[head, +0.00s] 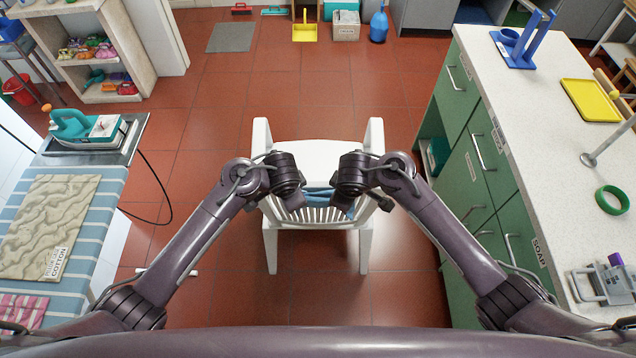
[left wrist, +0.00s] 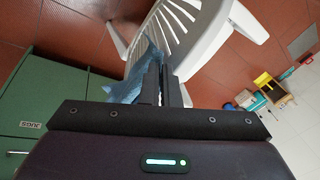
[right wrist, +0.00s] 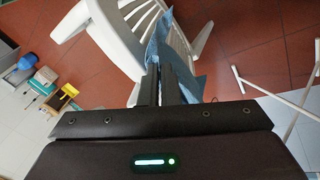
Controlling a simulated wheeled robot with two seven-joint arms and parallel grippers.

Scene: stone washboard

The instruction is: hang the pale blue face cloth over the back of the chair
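The white chair (head: 318,153) stands on the floor in front of me, with a slatted part nearest me. The pale blue face cloth (head: 318,196) shows between my grippers at this slatted part, partly hidden by them. In the left wrist view the cloth (left wrist: 124,90) hangs beside the fingers; in the right wrist view it (right wrist: 153,48) lies against the white slats. My left gripper (left wrist: 162,72) and right gripper (right wrist: 164,72) have their fingers close together with cloth at the tips, shut on it. How far the cloth hangs on each side is hidden.
A green counter (head: 545,90) with a pale top stands close on the right. A table with a striped blue cover (head: 100,205) is on the left, and a black cord (head: 160,190) hangs from it.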

